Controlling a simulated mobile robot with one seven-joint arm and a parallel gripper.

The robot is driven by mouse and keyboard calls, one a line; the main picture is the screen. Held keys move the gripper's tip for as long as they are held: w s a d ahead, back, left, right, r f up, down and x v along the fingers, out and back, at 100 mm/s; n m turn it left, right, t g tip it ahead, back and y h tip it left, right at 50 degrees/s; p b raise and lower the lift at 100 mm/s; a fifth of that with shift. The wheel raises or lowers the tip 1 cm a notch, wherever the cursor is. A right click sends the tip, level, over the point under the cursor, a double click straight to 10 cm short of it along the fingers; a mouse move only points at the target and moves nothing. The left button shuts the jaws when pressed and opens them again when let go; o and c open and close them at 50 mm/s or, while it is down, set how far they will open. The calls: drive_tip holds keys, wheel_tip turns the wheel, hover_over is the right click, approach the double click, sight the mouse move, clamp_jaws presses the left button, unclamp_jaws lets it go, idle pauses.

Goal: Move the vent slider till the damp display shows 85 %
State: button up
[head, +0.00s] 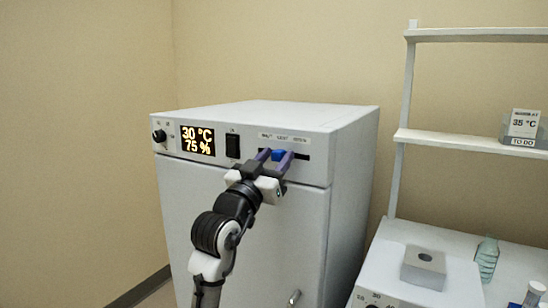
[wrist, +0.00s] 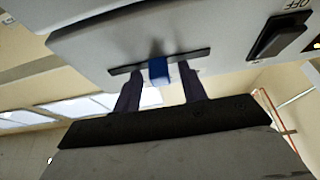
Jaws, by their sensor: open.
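The damp display (head: 197,140) on the cabinet's front panel reads 30 °C and 75 %. The vent slider is a blue knob (head: 278,155) in a dark horizontal slot right of the rocker switch. The knob also shows in the wrist view (wrist: 159,72), near the middle of its slot. My gripper (head: 275,158) is at the slot, with its two purple fingers on either side of the knob. In the wrist view the open fingers (wrist: 160,80) stand apart, with gaps visible beside the knob. The small labels above the slot are too blurred to read.
A black rocker switch (head: 232,146) and a black dial (head: 159,136) sit left of the slider on the white cabinet (head: 255,230). At the right are a shelf (head: 470,143) with a 35 °C card (head: 523,124) and a bench with a bottle (head: 487,260).

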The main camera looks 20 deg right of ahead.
clamp_jaws()
drive_tip(key=shift+w+a+b, duration=0.8)
drive_tip(key=shift+w+a, duration=0.4)
drive_tip(key=shift+a, duration=0.05)
unclamp_jaws()
drive_tip(key=shift+s, duration=0.1)
